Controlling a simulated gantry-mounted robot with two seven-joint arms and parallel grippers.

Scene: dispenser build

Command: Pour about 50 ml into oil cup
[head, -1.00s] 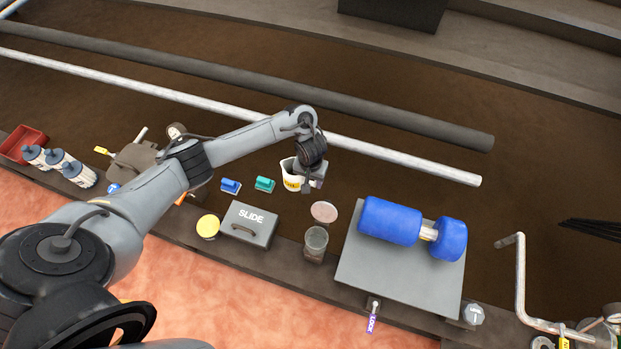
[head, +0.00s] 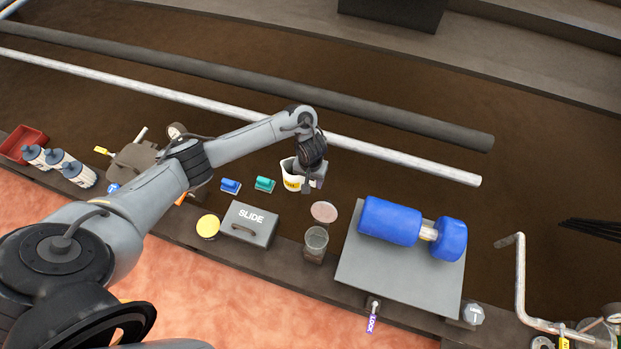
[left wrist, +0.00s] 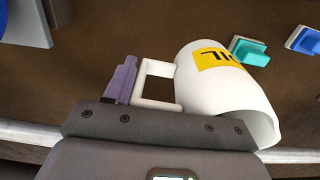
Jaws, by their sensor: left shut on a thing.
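My left gripper (head: 314,184) is shut on the handle of a white jug (head: 291,172) with a yellow label. The left wrist view shows the jug (left wrist: 215,90), its label ending in "IL", and its handle beside a purple finger (left wrist: 121,80). The jug looks tilted in the head view; its contents are hidden. A clear cup (head: 316,239), which seems to be the oil cup, stands on the dark ledge nearer the bottom of the picture. A round pale disc (head: 323,211) is just behind it. The jug is apart from the cup, up and to the left. My right gripper is not in view.
A grey box marked SLIDE (head: 249,222) and a yellow-topped round thing (head: 208,226) are left of the cup. A grey plate (head: 385,275) with a blue roller (head: 390,221) is to its right. Blue (head: 231,186) and teal (head: 265,184) blocks lie left of the jug.

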